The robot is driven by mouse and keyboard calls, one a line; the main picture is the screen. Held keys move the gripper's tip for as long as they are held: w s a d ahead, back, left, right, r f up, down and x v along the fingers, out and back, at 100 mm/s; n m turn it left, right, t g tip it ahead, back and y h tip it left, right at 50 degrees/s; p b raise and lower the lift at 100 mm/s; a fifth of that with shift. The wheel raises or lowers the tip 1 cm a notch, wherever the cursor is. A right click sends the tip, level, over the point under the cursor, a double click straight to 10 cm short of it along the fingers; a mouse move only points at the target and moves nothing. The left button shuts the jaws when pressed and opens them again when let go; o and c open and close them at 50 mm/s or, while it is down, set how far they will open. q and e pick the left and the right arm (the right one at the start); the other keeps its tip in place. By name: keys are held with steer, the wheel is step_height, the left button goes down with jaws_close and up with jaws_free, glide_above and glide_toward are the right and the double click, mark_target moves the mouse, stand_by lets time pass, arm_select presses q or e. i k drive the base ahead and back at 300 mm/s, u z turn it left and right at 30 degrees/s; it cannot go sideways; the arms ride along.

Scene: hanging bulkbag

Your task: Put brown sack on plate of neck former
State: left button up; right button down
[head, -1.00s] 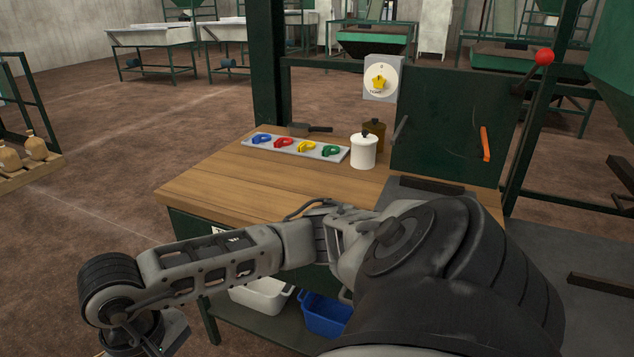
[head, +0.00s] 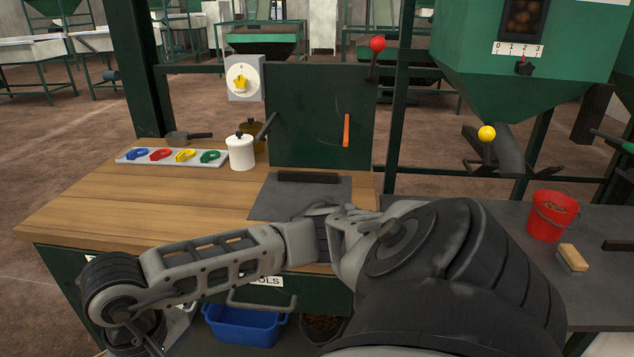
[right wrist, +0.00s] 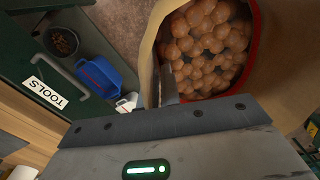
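In the right wrist view, the tan-brown sack (right wrist: 262,88) is open at the mouth, with a red inner rim and full of round brown produce. My right gripper (right wrist: 165,88) is at its edge: a grey finger shows inside the mouth against the sack wall, and the gripper appears shut on that wall. The other finger is hidden. In the head view, the sack and both grippertips are out of sight; my arm crosses the foreground. A dark flat plate (head: 262,207) lies on the bench before an upright green panel (head: 318,110); I cannot tell surely whether it is the neck former's.
The wooden bench (head: 110,205) holds a tray of coloured clips (head: 217,163), a white pot (head: 240,153) and a scoop (head: 190,137). A red bucket (head: 547,222) and brush (head: 571,257) stand on the grey surface at right. A blue bin (head: 240,325) sits below.

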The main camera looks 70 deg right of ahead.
mark_target(304, 195)
steer(key=z, duration=1.35)
